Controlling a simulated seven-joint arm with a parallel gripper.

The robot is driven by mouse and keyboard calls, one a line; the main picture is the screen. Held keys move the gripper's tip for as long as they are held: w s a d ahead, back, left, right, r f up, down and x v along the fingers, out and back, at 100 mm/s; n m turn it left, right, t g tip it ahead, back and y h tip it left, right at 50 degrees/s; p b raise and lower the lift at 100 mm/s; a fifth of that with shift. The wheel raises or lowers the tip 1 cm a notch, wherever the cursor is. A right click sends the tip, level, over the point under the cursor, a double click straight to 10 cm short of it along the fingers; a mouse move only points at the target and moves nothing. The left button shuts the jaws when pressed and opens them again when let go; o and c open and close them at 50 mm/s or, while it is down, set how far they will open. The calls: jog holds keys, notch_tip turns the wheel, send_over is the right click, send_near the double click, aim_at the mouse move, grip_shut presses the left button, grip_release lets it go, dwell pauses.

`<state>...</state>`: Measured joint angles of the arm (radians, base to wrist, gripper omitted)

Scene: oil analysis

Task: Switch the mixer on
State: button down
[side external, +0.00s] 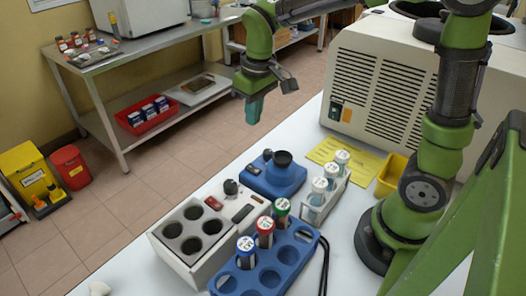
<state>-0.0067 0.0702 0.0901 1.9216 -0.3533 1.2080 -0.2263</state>
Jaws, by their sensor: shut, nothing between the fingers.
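The mixer (278,180) is a low blue unit on the white bench, with a round black cup on top. A small dark control (253,169) shows on its left side, and a small dark knob-like part (267,154) sits near its back edge. The position of any switch is too small to read. My gripper (253,120) has teal fingers pointing down. It is shut and empty, raised above and behind the mixer in the picture, apart from it.
A grey block heater (180,258) with several wells stands left of the mixer. A blue rack (268,278) with capped tubes is in front. A white tube rack (330,200), yellow sheet (325,150), yellow tray (391,176) and large beige machine (375,85) are to the right.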

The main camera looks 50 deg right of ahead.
aim_at(249, 166)
jog(key=f, duration=0.4)
jog(key=w+f, duration=0.1)
jog(key=f, duration=0.9)
jog(key=shift+w, duration=0.3)
jog(key=shift+w+f, duration=0.1)
jog(key=shift+f, duration=0.1)
jog(key=shift+s+r, duration=0.25)
jog(key=shift+s, duration=0.55)
notch_tip(249, 166, up, 14)
jog(key=s, duration=0.1)
jog(key=shift+s, duration=0.35)
